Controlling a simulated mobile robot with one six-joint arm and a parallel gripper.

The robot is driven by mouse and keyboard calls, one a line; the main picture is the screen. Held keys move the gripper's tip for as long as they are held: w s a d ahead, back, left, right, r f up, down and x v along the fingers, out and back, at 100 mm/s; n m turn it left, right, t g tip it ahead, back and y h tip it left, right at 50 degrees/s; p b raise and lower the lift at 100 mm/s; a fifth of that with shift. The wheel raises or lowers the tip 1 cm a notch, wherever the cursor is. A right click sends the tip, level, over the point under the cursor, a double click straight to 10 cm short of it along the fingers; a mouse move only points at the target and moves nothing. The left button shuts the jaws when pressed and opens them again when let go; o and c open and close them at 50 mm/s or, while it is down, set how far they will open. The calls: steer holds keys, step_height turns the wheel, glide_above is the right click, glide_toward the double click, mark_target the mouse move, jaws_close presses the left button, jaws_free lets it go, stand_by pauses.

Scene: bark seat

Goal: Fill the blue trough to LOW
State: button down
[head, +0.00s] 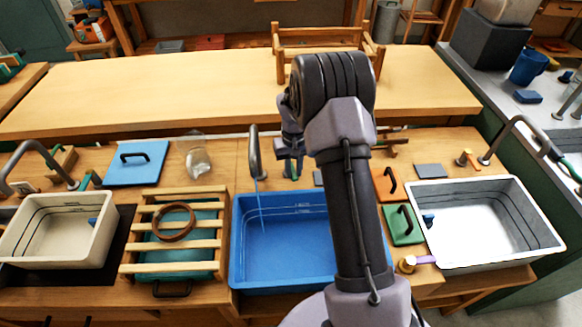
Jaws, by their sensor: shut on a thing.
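The blue trough (236,255) stands at the middle of the front bench, its right side hidden by my arm. Dark level lines show on its inner far wall; their labels are too small to read. A grey tap (254,155) stands behind it, and a thin blue stream (261,205) runs from the spout into the trough. I cannot tell how high any water stands. My gripper (290,168) is behind the trough, right of the tap, partly hidden by my arm. It is shut on a small greenish part, which looks like the tap's handle.
A cream trough (20,262) is at the left and a white trough (548,240) at the right. A slatted rack (128,268) with a brown ring (174,222) covers a teal basin. Blue (135,175), orange and green (402,235) lids lie about. A long wooden table stands behind.

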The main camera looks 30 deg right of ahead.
steer(key=d+n+p, duration=0.1)
steer(key=n, duration=0.1)
steer(key=d+n+p, duration=0.1)
steer(key=n, duration=0.1)
steer(key=shift+d+r+p, duration=0.1)
steer(key=shift+r+p, duration=0.05)
steer(key=shift+p, duration=0.2)
steer(key=shift+w+d+n+p, duration=0.1)
steer(key=shift+d+n+p, duration=0.3)
steer(key=shift+n, duration=0.35)
steer(key=shift+w+d+n+p, duration=0.1)
steer(key=shift+d+n+p, duration=0.25)
steer(key=shift+n, duration=0.4)
steer(key=c, duration=1.3)
jaws_free()
step_height(320, 180, up, 17)
steer(key=p, duration=0.5)
steer(key=shift+r, duration=0.1)
